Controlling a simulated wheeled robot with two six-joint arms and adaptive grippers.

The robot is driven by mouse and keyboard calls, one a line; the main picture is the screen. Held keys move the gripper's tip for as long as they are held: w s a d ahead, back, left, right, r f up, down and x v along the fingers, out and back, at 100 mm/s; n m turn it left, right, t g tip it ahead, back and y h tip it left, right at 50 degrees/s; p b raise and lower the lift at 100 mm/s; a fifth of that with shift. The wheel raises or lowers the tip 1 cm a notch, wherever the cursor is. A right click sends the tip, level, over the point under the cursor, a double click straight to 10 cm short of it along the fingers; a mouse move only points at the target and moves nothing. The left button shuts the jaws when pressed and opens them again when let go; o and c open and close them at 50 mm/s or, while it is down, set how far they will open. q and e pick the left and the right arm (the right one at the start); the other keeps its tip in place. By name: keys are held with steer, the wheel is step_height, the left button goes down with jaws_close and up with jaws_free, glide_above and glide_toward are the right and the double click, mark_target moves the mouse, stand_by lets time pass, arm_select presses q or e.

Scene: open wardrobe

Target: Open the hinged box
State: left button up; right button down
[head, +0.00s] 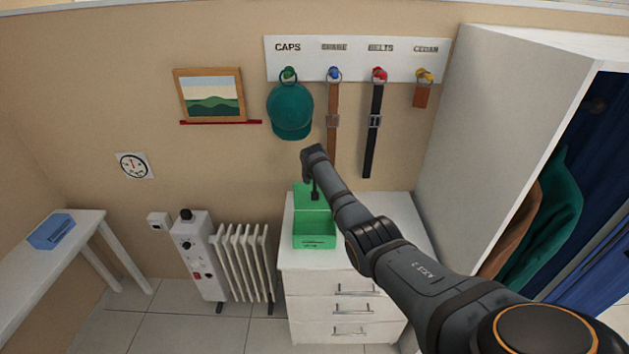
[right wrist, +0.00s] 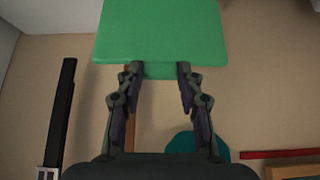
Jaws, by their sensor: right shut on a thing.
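The green hinged box (head: 314,242) sits on top of the white drawer cabinet. Its lid (head: 302,199) stands raised at the back, roughly upright, and the open inside of the box shows in front of it. My right gripper (head: 315,194) is at the lid, with my arm reaching in from the right and hiding part of it. In the right wrist view, the fingers (right wrist: 159,70) are shut on a narrow tab at the edge of the green lid (right wrist: 160,30). My left gripper is in neither view.
The white drawer cabinet (head: 343,305) stands between a white radiator (head: 242,255) and the open wardrobe (head: 490,110). A teal cap (head: 290,112), a brown belt (head: 333,140) and a black belt (head: 374,140) hang on the wall above the box.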

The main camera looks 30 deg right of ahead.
steer(key=c, duration=1.2)
jaws_free()
steer(key=shift+w+d+r, duration=0.1)
steer(key=o, duration=0.4)
steer(key=shift+c, duration=0.2)
steer(key=v, duration=1.1)
steer(key=shift+s+r, duration=0.25)
steer(key=shift+s, duration=0.05)
